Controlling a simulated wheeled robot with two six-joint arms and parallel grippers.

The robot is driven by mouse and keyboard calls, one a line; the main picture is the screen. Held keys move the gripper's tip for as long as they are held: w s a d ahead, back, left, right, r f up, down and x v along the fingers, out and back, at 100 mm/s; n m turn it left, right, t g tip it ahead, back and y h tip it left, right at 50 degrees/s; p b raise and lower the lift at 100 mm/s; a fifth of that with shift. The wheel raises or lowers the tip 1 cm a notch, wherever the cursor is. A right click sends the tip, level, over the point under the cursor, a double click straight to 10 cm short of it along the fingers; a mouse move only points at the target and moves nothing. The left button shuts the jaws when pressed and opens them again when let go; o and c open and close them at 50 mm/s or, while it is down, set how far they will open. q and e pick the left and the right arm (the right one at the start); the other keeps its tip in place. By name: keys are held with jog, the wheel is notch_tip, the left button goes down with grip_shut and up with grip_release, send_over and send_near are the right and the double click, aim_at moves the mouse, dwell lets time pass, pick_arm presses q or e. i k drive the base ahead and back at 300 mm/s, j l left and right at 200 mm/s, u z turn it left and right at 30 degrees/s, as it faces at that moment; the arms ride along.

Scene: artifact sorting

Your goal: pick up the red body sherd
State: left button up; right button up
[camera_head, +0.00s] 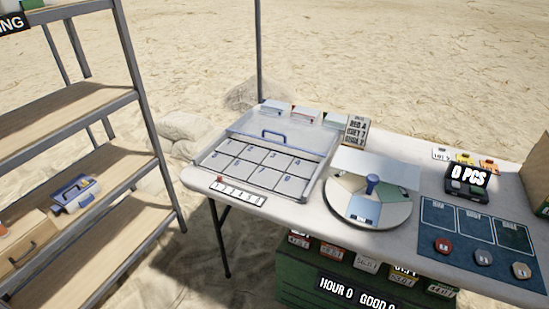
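A small red piece (443,245) lies at the front left of a dark blue mat (460,232) on the right part of the table. It is too small to tell whether it is the red body sherd. A grey piece (483,257) and a tan piece (521,270) lie to its right in the same row. Neither of my grippers is in view.
The white table (405,255) also bears a numbered tray with a raised lid (290,134), a round turntable (395,212) with a blue knob, and a dark "0 PCS" device (466,187). A shelf rack (165,185) stands at the left. Green crates (300,285) sit below the table.

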aim_at(444, 246)
jog(key=z, duration=1.55)
